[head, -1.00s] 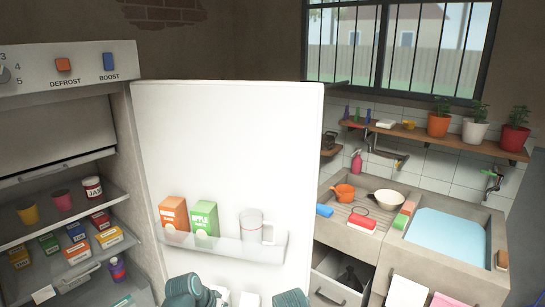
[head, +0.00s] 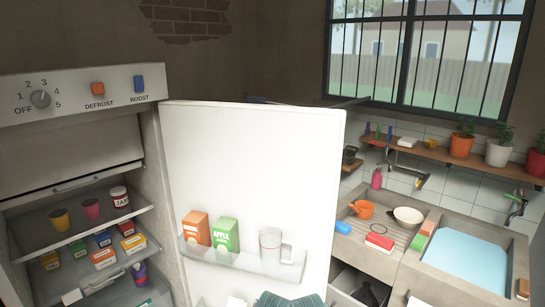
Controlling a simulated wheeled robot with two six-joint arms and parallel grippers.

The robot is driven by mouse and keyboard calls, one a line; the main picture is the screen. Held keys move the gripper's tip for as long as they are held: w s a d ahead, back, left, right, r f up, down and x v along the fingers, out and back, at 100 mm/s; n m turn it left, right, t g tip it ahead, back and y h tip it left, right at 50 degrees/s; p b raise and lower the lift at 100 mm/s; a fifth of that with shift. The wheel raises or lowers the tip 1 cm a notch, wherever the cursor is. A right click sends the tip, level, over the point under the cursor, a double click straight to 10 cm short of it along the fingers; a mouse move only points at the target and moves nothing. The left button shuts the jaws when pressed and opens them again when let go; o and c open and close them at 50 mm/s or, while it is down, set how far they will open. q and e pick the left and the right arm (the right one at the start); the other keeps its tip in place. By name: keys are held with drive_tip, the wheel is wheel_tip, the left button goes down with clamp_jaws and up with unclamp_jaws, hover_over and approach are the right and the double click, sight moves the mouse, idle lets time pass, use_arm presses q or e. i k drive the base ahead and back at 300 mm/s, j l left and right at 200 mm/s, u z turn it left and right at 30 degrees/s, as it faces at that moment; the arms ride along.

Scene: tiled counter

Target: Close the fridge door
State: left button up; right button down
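The white fridge door (head: 290,170) stands wide open in the middle of the head view, with its inner side facing me. Its shelf (head: 225,258) holds an orange carton (head: 196,228), a green apple carton (head: 226,235) and a clear jug (head: 271,245). The open fridge body (head: 150,190) is at the left, with shelves of cups, a jar and small boxes. A dark teal part of my arm shows at the bottom edge, in front of the door's lower part. Neither gripper's fingers can be made out.
A counter right of the door has a sink (head: 465,262), an orange pot (head: 362,208) and a pale bowl (head: 408,215). An open drawer (head: 350,280) sits below it, close to the door's right edge. A wall shelf (head: 450,155) carries potted plants.

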sight(260, 166)
drive_tip(key=u, duration=1.5)
drive_tip(key=k+l, duration=0.15)
drive_tip(key=k, duration=0.35)
